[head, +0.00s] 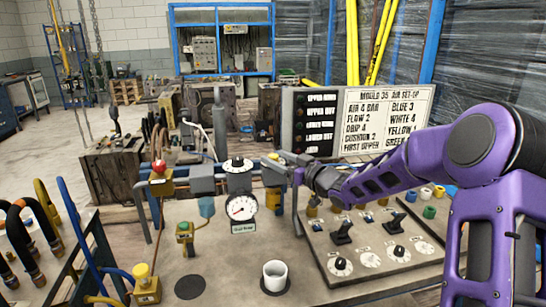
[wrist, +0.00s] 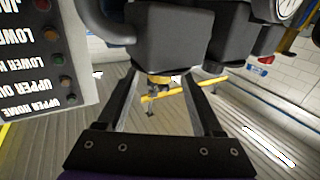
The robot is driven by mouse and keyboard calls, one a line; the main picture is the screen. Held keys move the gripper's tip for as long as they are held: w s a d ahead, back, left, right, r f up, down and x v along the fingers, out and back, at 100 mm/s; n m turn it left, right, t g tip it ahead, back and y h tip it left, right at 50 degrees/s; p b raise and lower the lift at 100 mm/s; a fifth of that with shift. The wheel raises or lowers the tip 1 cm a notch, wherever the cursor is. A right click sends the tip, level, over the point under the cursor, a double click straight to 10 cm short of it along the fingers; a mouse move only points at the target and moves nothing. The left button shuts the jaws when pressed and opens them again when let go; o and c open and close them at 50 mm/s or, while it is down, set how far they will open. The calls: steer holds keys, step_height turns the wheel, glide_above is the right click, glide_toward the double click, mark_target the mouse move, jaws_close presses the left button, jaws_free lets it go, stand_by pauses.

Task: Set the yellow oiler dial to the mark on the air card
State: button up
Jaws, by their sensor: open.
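The air card (head: 385,120) stands upright behind the bench in the head view. Its lettering reads roughly "Air 4 bar, Flow 2, Drip 4, Cushion 2", with a colour list beside it. In the wrist view a yellow part (wrist: 160,79) shows below a dark block, between the tips of my open gripper (wrist: 160,88). I cannot tell whether the fingers touch it. No dial mark or pointer is readable on it.
A white-faced gauge (head: 242,207) and a black-and-white dial (head: 238,165) sit left of my gripper. A white cup (head: 275,276) stands at the bench front. A panel of knobs and levers (head: 375,245) lies right, under my arm. Hoses crowd the left.

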steer(key=shift+x, duration=1.1)
jaws_close()
